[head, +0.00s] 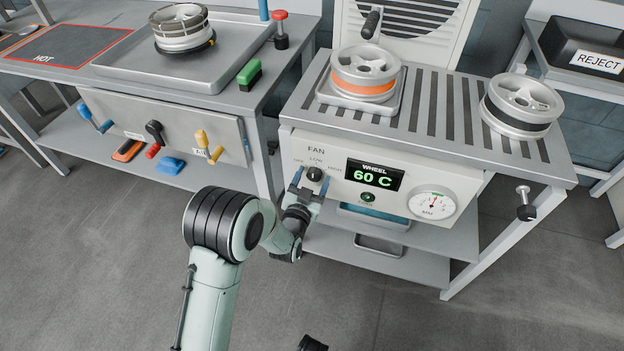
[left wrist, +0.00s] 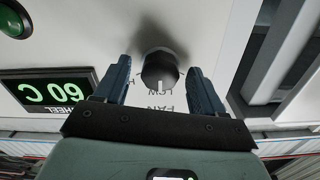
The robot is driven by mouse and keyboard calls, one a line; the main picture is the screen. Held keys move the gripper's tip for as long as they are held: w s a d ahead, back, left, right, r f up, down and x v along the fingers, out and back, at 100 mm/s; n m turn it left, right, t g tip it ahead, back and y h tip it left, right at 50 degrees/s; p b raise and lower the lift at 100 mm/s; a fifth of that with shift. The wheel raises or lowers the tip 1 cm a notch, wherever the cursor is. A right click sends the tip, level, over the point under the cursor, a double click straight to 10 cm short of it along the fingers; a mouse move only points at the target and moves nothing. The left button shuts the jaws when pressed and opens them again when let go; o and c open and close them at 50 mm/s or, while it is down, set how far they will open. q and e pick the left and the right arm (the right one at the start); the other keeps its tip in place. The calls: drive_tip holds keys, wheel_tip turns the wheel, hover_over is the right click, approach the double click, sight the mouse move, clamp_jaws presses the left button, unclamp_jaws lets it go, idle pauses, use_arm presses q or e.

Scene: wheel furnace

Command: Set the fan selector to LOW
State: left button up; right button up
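The fan selector (head: 314,174) is a black round knob on the white panel of the wheel bench, under the word FAN, with OFF, LOW and HIGH marked around it. In the left wrist view the knob (left wrist: 160,72) shows a white pointer line toward the LOW mark. My left gripper (head: 309,183) is at the panel with its two blue fingers on either side of the knob. In the left wrist view the left gripper (left wrist: 161,80) is open, with a gap between each finger and the knob.
Right of the knob are a display (head: 375,176) reading WHEEL 60 C, a green button (head: 368,197) and a round gauge (head: 433,204). Wheels, including an orange-banded one (head: 365,75), stand on the slatted top (head: 440,110). Another bench (head: 75,95) stands at left.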

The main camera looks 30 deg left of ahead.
use_arm(q)
drive_tip(key=shift+s, duration=0.1)
drive_tip(key=p+v, duration=0.1)
drive_tip(key=v, duration=1.2)
use_arm(e)
drive_tip(key=shift+w+a+r+t, duration=0.2)
drive_tip(key=shift+w+r+t, duration=0.3)
drive_tip(key=shift+w+r, duration=0.9)
use_arm(q)
drive_tip(key=shift+s+f, duration=0.1)
drive_tip(key=shift+f, duration=0.05)
